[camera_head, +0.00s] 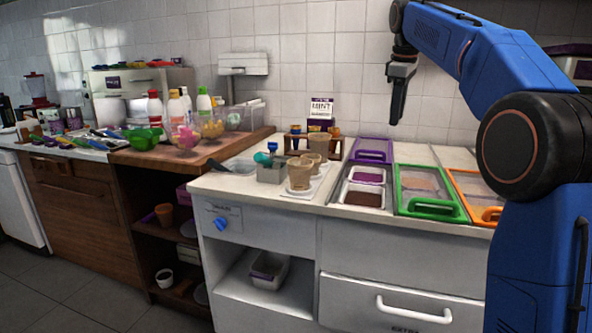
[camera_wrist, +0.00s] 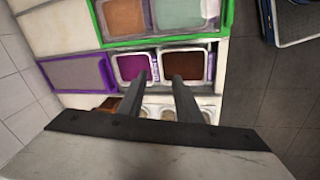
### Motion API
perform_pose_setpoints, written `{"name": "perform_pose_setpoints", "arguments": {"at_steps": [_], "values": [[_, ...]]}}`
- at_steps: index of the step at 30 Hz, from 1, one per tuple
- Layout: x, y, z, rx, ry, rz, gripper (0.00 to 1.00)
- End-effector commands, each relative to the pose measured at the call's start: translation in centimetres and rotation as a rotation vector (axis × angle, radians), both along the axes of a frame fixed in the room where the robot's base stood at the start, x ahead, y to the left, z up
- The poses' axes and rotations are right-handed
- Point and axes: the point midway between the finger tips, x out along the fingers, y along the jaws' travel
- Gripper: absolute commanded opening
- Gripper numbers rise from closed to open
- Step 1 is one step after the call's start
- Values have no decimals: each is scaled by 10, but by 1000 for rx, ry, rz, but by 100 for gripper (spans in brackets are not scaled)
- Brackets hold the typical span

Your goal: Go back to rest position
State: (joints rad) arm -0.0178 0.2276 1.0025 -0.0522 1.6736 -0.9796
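My gripper (camera_head: 397,108) hangs in the air above the counter, pointing down, in front of the tiled wall. In the wrist view its two dark fingers (camera_wrist: 160,84) stand apart with nothing between them, so it is open and empty. Below it are a tub of purple topping (camera_wrist: 131,66) and a tub of dark brown topping (camera_wrist: 187,65). The same purple tub (camera_head: 367,176) and brown tub (camera_head: 362,199) show in the head view, uncovered. My gripper touches neither.
A green-framed lid (camera_head: 433,208) and an orange-framed lid (camera_head: 487,214) lie right of the open tubs; a purple lid (camera_head: 372,156) lies behind them. Paper cups (camera_head: 299,174) stand to the left. Bottles (camera_head: 203,103) and bowls stand on the wooden counter (camera_head: 150,158). The air around my gripper is free.

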Motion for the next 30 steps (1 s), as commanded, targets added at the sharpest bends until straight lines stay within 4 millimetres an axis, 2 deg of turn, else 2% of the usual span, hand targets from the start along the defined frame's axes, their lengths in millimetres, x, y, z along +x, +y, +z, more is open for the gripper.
{"name": "perform_pose_setpoints", "arguments": {"at_steps": [1, 7, 14, 23, 30], "values": [[-16, 0, -1, 7, -7, -26, 32], [-70, -1, -15, 44, -35, -143, 32], [-135, -1, -44, 90, -65, -277, 32], [-226, -1, -101, 156, -101, -453, 32], [-299, -1, -162, 214, -130, -594, 32]]}}
